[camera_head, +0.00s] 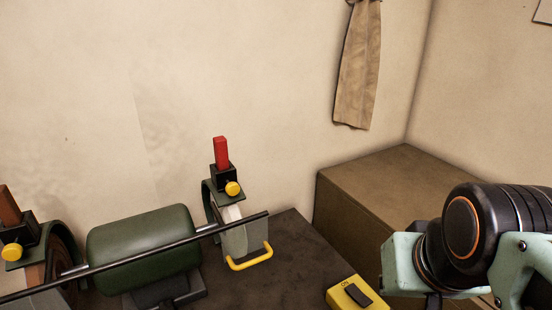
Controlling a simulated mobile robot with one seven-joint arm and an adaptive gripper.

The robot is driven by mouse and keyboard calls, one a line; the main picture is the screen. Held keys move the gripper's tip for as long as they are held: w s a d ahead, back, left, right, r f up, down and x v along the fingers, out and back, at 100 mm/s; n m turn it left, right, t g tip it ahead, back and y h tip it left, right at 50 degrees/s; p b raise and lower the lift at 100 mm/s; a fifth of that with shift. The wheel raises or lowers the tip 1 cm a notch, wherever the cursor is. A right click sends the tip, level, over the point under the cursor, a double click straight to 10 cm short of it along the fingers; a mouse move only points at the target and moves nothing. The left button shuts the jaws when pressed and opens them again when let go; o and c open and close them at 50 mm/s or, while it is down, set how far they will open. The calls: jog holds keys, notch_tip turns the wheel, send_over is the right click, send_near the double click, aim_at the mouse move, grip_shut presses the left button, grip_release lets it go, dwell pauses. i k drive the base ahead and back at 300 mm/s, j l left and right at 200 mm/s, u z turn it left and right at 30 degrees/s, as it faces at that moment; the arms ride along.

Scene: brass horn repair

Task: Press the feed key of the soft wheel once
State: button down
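A green polishing motor (145,248) stands on a dark bench with a wheel at each end. The right wheel (234,238) is pale; above it a black holder (223,177) carries a red bar (220,152) and a round yellow key (232,188). At the left edge, another holder with a brown bar (8,208) has its own yellow key (12,251) over a brownish, partly cut-off wheel (62,262). No label shows which wheel is soft. My arm is at the lower right, apart from both keys; my gripper's fingers are out of view.
A long dark rod (160,252) crosses in front of the motor and wheels. A yellow handle (250,261) sticks out below the pale wheel. A yellow switch box (341,297) is at the bench front. A brown box (365,180) fills the corner; a cloth (358,75) hangs above.

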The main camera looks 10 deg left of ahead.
aim_at(232, 189)
jog(key=k+j, duration=0.15)
jog(key=k, duration=0.15)
jog(key=k+j, duration=0.15)
jog(key=k, duration=0.15)
jog(key=u, duration=1.65)
jog(key=j+z, duration=0.25)
jog(key=l+u, duration=0.25)
